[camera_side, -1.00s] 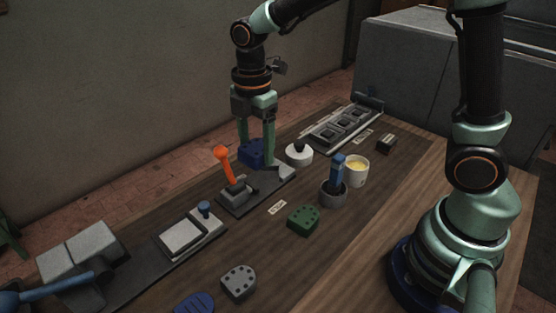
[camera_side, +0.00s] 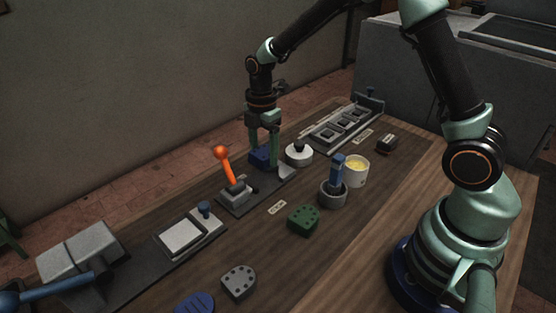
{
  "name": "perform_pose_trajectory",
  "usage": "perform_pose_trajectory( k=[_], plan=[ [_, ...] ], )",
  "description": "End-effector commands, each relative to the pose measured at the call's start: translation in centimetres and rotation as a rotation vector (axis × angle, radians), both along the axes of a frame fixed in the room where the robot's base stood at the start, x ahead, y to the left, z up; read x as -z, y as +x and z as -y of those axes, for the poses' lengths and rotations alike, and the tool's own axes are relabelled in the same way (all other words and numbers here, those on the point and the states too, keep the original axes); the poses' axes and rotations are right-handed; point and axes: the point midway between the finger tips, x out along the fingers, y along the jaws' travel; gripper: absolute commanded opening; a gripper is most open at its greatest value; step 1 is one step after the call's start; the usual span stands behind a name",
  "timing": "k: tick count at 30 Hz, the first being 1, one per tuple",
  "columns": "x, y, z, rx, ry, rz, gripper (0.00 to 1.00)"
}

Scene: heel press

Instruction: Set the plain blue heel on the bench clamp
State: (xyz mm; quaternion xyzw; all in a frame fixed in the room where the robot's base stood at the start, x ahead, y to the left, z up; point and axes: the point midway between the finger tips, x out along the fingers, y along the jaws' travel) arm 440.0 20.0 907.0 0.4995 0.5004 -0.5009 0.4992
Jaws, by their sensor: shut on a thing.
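The bench clamp (camera_side: 235,194) has a dark base plate and an orange lever (camera_side: 226,166) that stands up, tilted to the left. My gripper (camera_side: 264,155) points down at the far end of the clamp and is shut on the plain blue heel (camera_side: 261,158). The heel is between the fingers, low by the back of the clamp plate, close to a grey block (camera_side: 286,172). I cannot tell whether the heel touches the plate. The near finger hides part of the heel.
A green heel (camera_side: 303,219), a grey heel (camera_side: 239,282), a ribbed blue heel (camera_side: 195,304), a brush in a cup (camera_side: 335,185) and a yellow-filled pot (camera_side: 356,170) stand nearer.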

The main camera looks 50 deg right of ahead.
Motion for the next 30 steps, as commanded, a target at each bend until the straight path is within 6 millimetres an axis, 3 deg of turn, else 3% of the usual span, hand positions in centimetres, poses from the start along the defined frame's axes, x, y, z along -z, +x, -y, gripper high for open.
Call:
perform_pose_trajectory(
  k=[15, 30],
  plan=[
    [4.1, 0.0, 0.0, 0.000, 0.000, -0.002, 0.00],
    [5.2, 0.0, 0.0, 0.000, 0.000, 0.000, 0.00]
  ],
)
